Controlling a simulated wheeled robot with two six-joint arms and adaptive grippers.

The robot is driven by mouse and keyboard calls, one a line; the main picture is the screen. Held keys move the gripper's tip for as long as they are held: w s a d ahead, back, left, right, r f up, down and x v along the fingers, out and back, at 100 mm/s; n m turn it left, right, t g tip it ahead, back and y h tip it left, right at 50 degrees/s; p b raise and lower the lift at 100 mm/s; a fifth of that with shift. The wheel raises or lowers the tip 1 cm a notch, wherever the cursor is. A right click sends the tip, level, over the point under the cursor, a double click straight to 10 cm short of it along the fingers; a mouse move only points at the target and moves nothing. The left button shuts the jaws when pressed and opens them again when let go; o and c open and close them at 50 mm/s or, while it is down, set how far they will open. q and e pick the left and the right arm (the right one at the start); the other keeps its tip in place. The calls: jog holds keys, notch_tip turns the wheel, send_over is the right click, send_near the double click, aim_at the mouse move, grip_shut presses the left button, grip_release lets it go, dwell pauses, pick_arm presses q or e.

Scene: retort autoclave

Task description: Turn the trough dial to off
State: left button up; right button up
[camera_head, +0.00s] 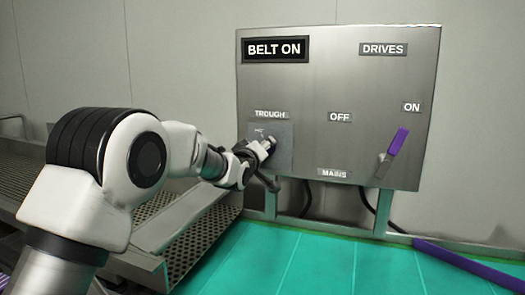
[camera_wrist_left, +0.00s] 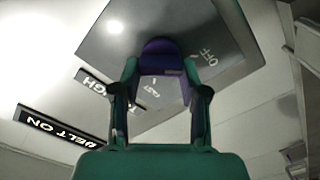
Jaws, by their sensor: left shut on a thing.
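The trough dial (camera_wrist_left: 161,56) is a purple knob on a grey square plate (camera_head: 285,140) below the TROUGH label (camera_head: 270,114), at the lower left of a steel control box. My left gripper (camera_head: 266,148) reaches in from the left and is shut on the dial, mostly hiding it in the head view. In the left wrist view the two fingers stand on either side of the knob. The plate's OFF mark (camera_wrist_left: 208,57) shows right of the dial, and a mark that seems to read FAST (camera_wrist_left: 153,92) shows between the fingers. The dial's exact setting is hard to tell.
The steel box (camera_head: 340,70) carries a BELT ON sign (camera_head: 276,49) and a purple-handled mains lever (camera_head: 397,143) at its right, tilted up toward ON. A perforated metal trough (camera_head: 190,235) lies below my arm. Green floor (camera_head: 310,265) is clear in front.

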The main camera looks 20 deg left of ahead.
pick_arm(q)
jog(key=shift+r, duration=0.15)
dwell(0.3)
jog(key=o, duration=0.9)
jog(key=shift+o, duration=1.2)
jog(key=shift+w+d, duration=0.1)
jog(key=shift+w, duration=0.1)
jog(key=shift+w+d+f, duration=0.1)
jog(key=shift+w+f, duration=0.1)
jog(key=shift+f, duration=0.05)
jog(key=s, duration=1.2)
jog(key=shift+a, duration=0.2)
